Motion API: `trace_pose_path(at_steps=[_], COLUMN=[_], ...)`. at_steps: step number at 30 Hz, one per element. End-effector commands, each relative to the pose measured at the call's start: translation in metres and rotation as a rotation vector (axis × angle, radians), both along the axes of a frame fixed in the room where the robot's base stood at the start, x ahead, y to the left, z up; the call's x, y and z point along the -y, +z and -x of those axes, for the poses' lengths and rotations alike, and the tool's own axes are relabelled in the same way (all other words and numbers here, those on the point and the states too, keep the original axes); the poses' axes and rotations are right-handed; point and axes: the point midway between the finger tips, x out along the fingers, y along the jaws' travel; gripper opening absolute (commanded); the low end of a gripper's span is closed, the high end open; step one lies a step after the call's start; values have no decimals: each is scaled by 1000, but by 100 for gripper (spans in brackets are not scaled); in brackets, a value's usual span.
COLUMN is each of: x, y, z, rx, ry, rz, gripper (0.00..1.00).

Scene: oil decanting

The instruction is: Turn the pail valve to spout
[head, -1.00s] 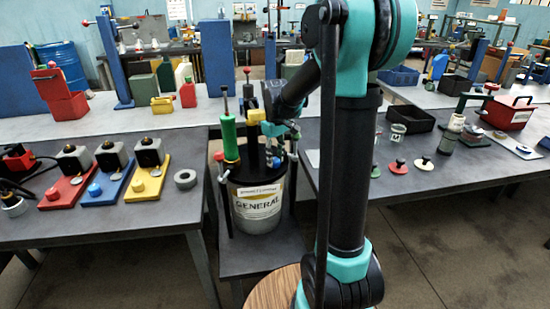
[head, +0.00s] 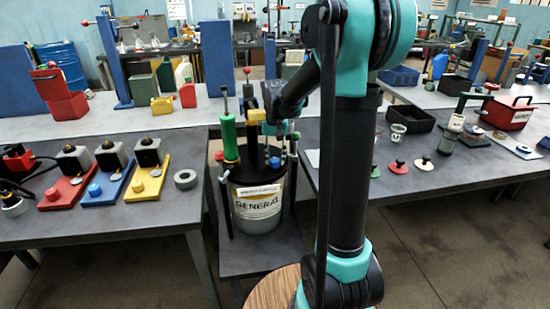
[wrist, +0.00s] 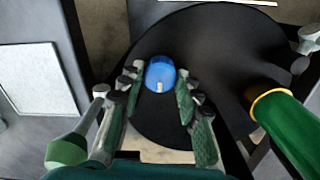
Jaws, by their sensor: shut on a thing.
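The pail (head: 258,207) is a pale drum with a GENERAL label and a black lid, standing on a low stand between two benches. The lid (wrist: 215,70) fills the middle of the wrist view. The pail valve is a round blue knob (wrist: 160,72) with a small pale mark on its lower edge in that view. My gripper (wrist: 158,85) has its two fingers on either side of the blue knob and is shut on it. In the head view my gripper (head: 276,130) is above the lid, largely hidden by my own wrist.
A green pump handle (head: 228,136) stands at the lid's left, and shows at right in the wrist view (wrist: 294,125). Side benches with coloured fixtures (head: 148,183) flank the pail.

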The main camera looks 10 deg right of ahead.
Motion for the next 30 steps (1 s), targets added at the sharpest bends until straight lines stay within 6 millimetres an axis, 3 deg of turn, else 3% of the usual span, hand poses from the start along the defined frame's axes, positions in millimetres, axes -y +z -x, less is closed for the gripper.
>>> trace_pose_path(at_steps=[18,30], x=[0,0], y=[0,0], z=[0,0], rx=[1,1], ry=[-553,-747], rz=[0,0], gripper=[5,5])
